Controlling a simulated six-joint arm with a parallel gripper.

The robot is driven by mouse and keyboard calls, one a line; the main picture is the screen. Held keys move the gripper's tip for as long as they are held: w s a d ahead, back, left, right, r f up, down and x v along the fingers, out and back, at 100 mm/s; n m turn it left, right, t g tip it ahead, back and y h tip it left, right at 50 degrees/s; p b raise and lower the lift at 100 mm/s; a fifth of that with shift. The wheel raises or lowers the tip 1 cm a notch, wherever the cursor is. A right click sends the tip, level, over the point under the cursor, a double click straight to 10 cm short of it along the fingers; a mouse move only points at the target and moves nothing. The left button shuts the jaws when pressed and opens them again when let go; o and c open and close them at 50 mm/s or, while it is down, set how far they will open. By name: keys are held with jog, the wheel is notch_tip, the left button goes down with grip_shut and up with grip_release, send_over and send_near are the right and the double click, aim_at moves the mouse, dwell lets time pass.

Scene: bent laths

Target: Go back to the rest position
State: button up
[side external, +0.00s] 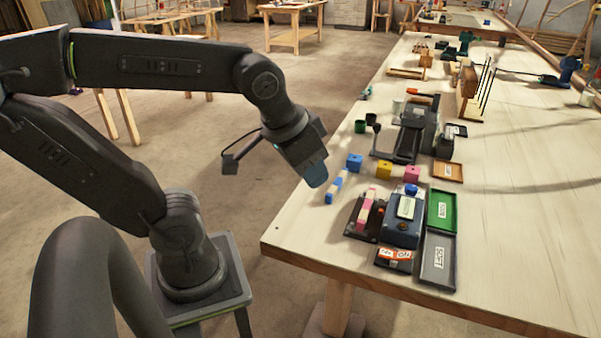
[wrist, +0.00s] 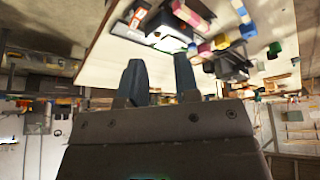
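My gripper (side external: 316,176) hangs in the air off the table's left edge, beside a blue-and-white lath (side external: 336,187) lying on the tabletop. In the wrist view my gripper (wrist: 157,62) has its two dark fingers apart with nothing between them. A pink-and-white lath (side external: 367,208) lies in a dark fixture next to a blue-grey box (side external: 404,218) with a blue button. Blue (side external: 354,163), yellow (side external: 384,171) and pink (side external: 412,174) blocks stand in a row behind them. A green tray (side external: 442,211) and a grey tray (side external: 438,261) lie to the right.
A small dark unit with an orange label (side external: 395,255) sits before the box. A dark clamp-like device (side external: 409,140) and dark cups (side external: 366,123) stand farther back. Open floor lies left of the table.

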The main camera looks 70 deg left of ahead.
jog(key=shift+s+d+f+m+t, duration=0.1)
jog(key=shift+s+d+m+t, duration=0.1)
jog(key=shift+s, duration=0.3)
jog(key=shift+s+d+f+m+t, duration=0.1)
jog(key=shift+s+m, duration=0.1)
jog(key=shift+s, duration=0.3)
